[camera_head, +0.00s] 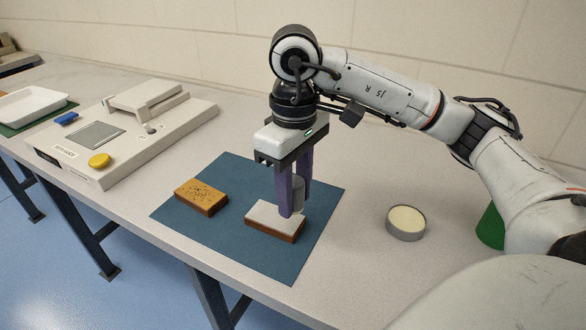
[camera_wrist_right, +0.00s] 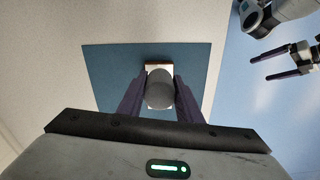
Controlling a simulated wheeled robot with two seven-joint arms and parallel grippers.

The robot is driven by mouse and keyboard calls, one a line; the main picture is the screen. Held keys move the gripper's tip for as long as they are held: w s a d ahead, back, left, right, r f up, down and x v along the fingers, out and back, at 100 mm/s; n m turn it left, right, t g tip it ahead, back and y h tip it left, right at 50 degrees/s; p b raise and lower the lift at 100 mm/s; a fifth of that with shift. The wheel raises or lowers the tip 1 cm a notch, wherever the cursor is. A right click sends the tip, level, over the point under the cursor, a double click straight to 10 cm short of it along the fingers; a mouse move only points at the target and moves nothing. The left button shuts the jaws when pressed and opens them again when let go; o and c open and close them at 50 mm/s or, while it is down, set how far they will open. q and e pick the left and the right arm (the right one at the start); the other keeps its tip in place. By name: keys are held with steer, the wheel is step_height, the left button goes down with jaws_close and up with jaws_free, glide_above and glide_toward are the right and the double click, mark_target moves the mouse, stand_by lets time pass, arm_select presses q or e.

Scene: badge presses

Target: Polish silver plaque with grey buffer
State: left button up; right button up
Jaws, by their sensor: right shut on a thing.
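The silver plaque (camera_head: 275,217), a pale plate on a brown wooden block, lies on the blue mat (camera_head: 265,258). My right gripper (camera_head: 294,209) points straight down over the plaque's right part. It is shut on the grey buffer (camera_head: 298,190), a round grey piece between the purple fingers. The buffer's lower end is at or just above the plaque's face; I cannot tell if they touch. In the right wrist view the buffer (camera_wrist_right: 160,88) covers most of the plaque (camera_wrist_right: 159,68). My left gripper (camera_wrist_right: 275,63) shows there at the upper right, open and empty, away from the mat.
A second block with a speckled golden face (camera_head: 202,193) lies left on the mat. A round tin with cream contents (camera_head: 406,220) stands right of the mat. A badge press (camera_head: 120,135) with a yellow button, and a white tray (camera_head: 32,104), stand to the left.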

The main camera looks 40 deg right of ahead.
mark_target(294, 182)
steer(key=shift+r+p, duration=0.95)
steer(key=shift+r, duration=1)
steer(key=shift+a+f, duration=0.1)
steer(key=shift+f, duration=0.05)
